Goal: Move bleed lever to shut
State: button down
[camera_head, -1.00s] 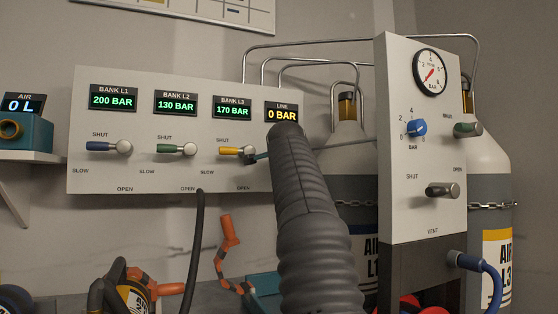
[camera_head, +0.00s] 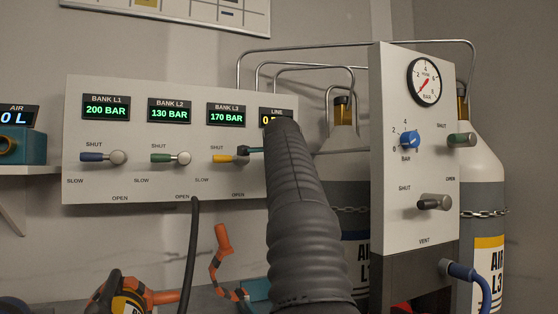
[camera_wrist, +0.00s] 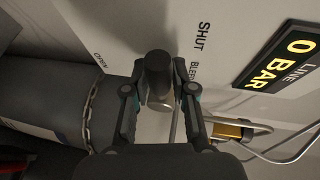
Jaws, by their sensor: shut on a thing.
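The bleed lever (camera_wrist: 160,98) shows in the wrist view as a dark-tipped grey lever in front of the pale panel, with SHUT and BLEED printed to its right and OPEN to its left. My gripper (camera_wrist: 160,90) has a finger on each side of it and is shut on it. In the head view my dark ribbed arm hides the lever. One finger with a teal part shows there beside the yellow Bank L3 lever (camera_head: 225,158), overlapping its hub. The exact lever angle is hard to tell.
The main panel (camera_head: 130,190) also carries a blue lever (camera_head: 95,157) and a green lever (camera_head: 165,158). The LINE display (camera_wrist: 285,60) reads 0 BAR. At right stands a second panel (camera_head: 400,215) with a gauge (camera_head: 424,82), beside chained gas cylinders (camera_head: 482,195). Pipes (camera_head: 355,48) run above.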

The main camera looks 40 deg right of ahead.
jog(key=shift+r, duration=0.1)
jog(key=c, duration=0.9)
grip_release()
jog(key=shift+s, duration=0.1)
jog(key=v, duration=1.2)
